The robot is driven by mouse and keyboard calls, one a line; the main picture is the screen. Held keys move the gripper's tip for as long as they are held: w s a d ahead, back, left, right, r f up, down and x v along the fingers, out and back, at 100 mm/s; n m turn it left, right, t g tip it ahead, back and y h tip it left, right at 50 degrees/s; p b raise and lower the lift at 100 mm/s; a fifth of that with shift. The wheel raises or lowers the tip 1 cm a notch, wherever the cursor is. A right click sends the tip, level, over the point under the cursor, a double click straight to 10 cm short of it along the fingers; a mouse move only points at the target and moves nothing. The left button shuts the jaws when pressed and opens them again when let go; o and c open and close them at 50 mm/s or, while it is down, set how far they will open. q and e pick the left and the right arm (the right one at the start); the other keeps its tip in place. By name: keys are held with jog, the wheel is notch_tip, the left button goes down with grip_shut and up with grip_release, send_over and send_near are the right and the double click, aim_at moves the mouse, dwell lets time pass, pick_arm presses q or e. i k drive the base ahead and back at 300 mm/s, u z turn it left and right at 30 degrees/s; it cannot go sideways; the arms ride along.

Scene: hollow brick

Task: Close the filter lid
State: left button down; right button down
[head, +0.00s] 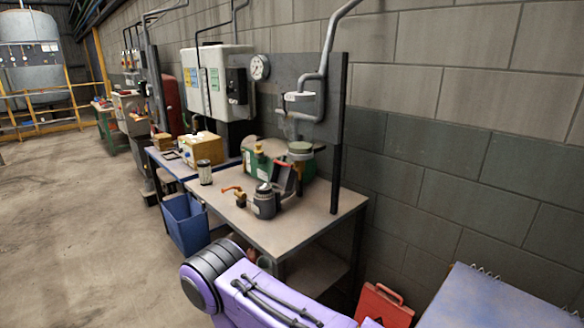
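A small dark grey canister (264,204), which looks like the filter housing, stands upright on the workbench (285,232). An orange-handled valve (236,195) sits at its left side. A dark, upright-tilted piece with a reddish part (284,179) rises just behind the canister; it may be the lid, but it is too small to tell. A pale cylindrical filter cartridge (204,172) stands apart, on the bench's left edge. Neither of my grippers shows in the head view.
A green machine (258,161) stands behind the canister, under pipes and a gauge (260,67). A blue bin (186,224) is beside the bench. A red case (383,306) and a bluish-grey surface (500,298) are at lower right. Open floor (80,220) lies left.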

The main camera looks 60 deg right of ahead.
aim_at(283, 178)
jog(key=z, duration=0.75)
jog(key=i, duration=0.7)
jog(key=z, duration=0.65)
